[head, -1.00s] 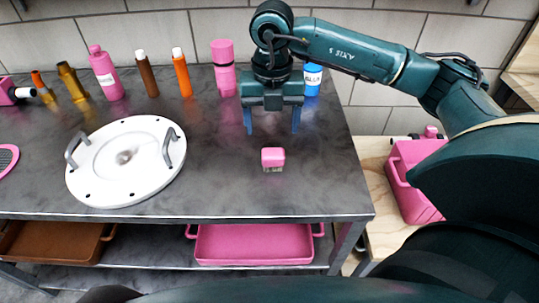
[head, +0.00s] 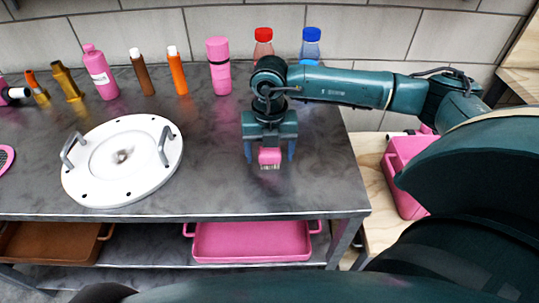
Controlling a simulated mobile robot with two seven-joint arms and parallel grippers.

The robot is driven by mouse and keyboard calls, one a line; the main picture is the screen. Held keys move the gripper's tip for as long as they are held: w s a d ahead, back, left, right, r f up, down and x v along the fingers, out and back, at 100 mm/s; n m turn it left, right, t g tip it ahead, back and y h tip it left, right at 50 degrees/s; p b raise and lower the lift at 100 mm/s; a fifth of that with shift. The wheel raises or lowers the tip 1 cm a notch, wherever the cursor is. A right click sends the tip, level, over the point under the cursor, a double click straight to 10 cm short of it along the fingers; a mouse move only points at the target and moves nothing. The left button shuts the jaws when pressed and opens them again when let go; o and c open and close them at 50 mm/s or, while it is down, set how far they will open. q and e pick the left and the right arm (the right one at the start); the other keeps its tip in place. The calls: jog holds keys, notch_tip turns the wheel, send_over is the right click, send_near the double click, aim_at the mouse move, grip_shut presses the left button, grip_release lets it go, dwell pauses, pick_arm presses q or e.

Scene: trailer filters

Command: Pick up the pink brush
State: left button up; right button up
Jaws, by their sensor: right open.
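The pink brush (head: 270,157) is a small pink block with pale bristles at its lower edge. It stands on the dark table top in the head view, right of the round white plate. My right gripper (head: 270,154) is open, with its two blue fingers pointing down on either side of the brush. A gap shows between each finger and the brush. The gripper body covers the area just behind the brush. My left gripper is not in view.
The round white plate (head: 98,181) with two grey handles lies on the left of the table (head: 215,190). Several bottles, including a pink one (head: 218,68), a red-capped one (head: 263,45) and a blue one (head: 311,45), stand along the back. A pink tray (head: 250,243) sits below.

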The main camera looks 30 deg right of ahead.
aim_at(269, 150)
jog(key=c, duration=1.1)
jog(key=shift+r, duration=0.1)
notch_tip(269, 150, up, 10)
jog(key=shift+f, duration=0.1)
jog(key=o, duration=0.4)
jog(key=shift+c, duration=1.3)
jog(key=shift+w, duration=0.1)
